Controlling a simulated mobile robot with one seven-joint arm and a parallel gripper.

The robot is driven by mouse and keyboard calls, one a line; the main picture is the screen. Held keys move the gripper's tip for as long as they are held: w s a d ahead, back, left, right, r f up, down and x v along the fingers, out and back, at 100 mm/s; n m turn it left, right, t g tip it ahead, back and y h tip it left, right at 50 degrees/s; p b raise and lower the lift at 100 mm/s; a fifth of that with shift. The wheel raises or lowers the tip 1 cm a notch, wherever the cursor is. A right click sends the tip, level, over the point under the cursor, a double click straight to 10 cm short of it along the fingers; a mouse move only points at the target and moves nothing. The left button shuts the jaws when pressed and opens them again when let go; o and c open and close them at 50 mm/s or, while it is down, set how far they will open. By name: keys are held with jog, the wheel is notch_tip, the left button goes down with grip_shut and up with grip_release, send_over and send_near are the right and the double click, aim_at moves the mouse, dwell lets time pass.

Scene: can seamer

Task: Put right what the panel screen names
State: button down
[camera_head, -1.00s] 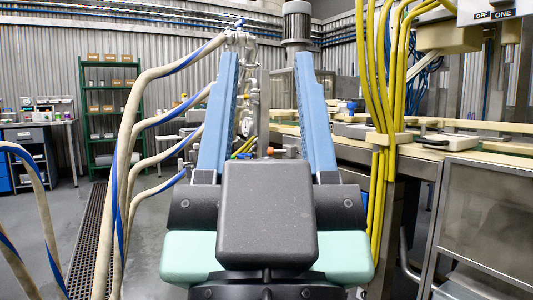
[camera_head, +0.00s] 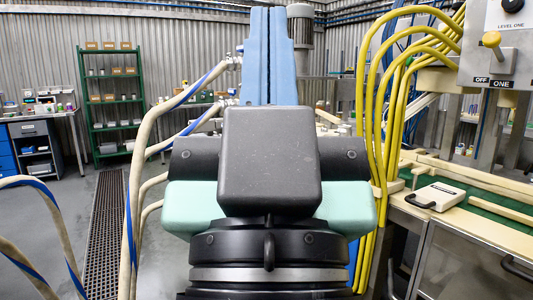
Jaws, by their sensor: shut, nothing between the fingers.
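My gripper (camera_head: 272,12) points away from me in the middle of the head view. Its two long blue fingers lie together, shut and empty, with only a thin dark line between them. A grey control box (camera_head: 503,45) is at the upper right, cut off by the picture edge. No lit panel screen can be made out, so no fault message can be read.
Yellow hoses (camera_head: 392,90) hang between my gripper and the control box. A white block with a dark handle (camera_head: 436,195) lies on the bench at the right. Pale hoses (camera_head: 138,150) hang at the left. A green shelf (camera_head: 112,100) stands behind; open floor lies front left.

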notch_tip(320, 180, up, 23)
jog(key=p, duration=2)
jog(key=shift+r+p, duration=0.2)
jog(key=shift+p, duration=0.15)
